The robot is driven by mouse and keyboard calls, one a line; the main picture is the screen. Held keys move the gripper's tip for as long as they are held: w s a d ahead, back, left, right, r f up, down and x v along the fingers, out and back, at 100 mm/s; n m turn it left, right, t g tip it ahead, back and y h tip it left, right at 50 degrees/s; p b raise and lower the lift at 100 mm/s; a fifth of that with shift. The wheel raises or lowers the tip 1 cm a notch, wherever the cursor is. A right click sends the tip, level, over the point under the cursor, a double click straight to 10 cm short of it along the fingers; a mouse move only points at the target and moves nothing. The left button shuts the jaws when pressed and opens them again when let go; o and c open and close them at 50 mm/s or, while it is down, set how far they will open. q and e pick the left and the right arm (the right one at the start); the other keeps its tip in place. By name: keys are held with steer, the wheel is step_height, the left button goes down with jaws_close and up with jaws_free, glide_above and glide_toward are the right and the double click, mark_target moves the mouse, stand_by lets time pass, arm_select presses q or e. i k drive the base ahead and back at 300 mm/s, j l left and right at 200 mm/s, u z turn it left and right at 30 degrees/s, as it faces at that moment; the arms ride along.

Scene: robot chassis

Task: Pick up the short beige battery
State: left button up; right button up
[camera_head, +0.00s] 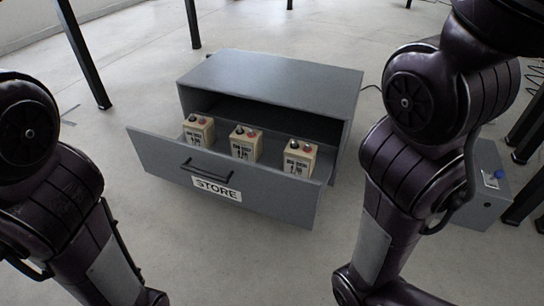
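Three beige batteries with dark and red terminals on top stand in a row in the open drawer: a left battery (199,132), a middle battery (243,144) and a right battery (298,159). Their lower parts are hidden behind the drawer front, so I cannot tell which is the short one. The drawer front (160,158) has a dark handle and a STORE label. My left arm is at the left edge and my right arm is at the right, both apart from the drawer. Neither gripper shows in this view.
The grey cabinet (270,75) stands on the pale floor (120,60) with its drawer pulled out. A grey box with a blue button (484,200) sits at the right behind my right arm. Dark table legs (82,52) stand at the back left. The floor in front of the drawer is clear.

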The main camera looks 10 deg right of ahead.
mark_target(299, 158)
steer(key=z, duration=1.5)
steer(key=u, duration=1.05)
steer(key=i+u, duration=0.35)
steer(key=i+l+u, duration=0.1)
steer(key=i+u, duration=0.25)
steer(key=i, duration=0.2)
